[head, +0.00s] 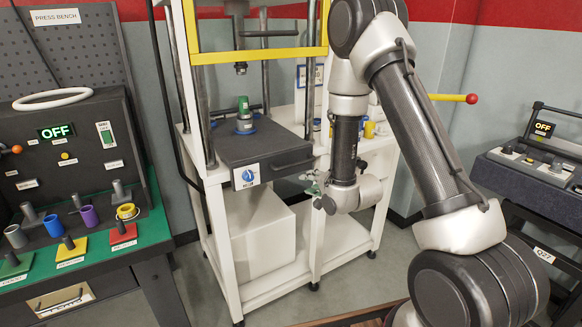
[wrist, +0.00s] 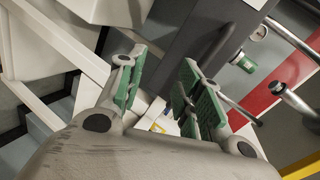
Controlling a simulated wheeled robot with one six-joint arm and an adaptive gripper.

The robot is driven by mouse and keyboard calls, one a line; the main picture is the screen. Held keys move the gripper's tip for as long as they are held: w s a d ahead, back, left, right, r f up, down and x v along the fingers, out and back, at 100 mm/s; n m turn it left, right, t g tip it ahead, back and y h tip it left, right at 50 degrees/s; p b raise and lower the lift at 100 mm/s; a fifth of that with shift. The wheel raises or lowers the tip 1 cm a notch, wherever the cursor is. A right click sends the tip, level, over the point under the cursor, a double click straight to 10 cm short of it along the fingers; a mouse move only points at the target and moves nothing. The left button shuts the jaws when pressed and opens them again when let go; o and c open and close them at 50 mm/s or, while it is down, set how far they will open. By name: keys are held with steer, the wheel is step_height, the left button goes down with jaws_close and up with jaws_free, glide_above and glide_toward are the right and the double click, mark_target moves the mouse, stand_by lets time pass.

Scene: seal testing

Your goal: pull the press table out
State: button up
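The press table (head: 262,146) is a dark grey slab in the white press frame, with a dark bar handle (head: 292,170) along its front edge and a blue dial plate beside it. A green and blue part (head: 244,122) stands upright on the table; its green piece also shows in the wrist view (wrist: 244,63). My gripper (head: 316,186) is at the right end of the handle. In the wrist view my gripper (wrist: 163,68) has its green-padded fingers apart, with a clear gap between them.
The press bench (head: 60,262) with colored blocks and cylinders stands at the left. A grey control box (head: 530,165) is at the right. A red-knobbed yellow lever (head: 455,98) sticks out behind my arm. The floor before the press frame is partly clear.

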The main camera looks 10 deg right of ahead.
mark_target(299, 165)
steer(key=w+a+r+m, duration=0.1)
steer(key=w, duration=0.1)
steer(key=w+a+r+t, duration=0.1)
steer(key=w, duration=0.2)
steer(key=w+m+t, duration=0.1)
steer(key=w, duration=0.2)
steer(key=shift+w+a+r+m+y, duration=0.25)
steer(key=shift+a+r+m+y, duration=0.05)
steer(key=shift+a+r, duration=0.1)
jaws_close()
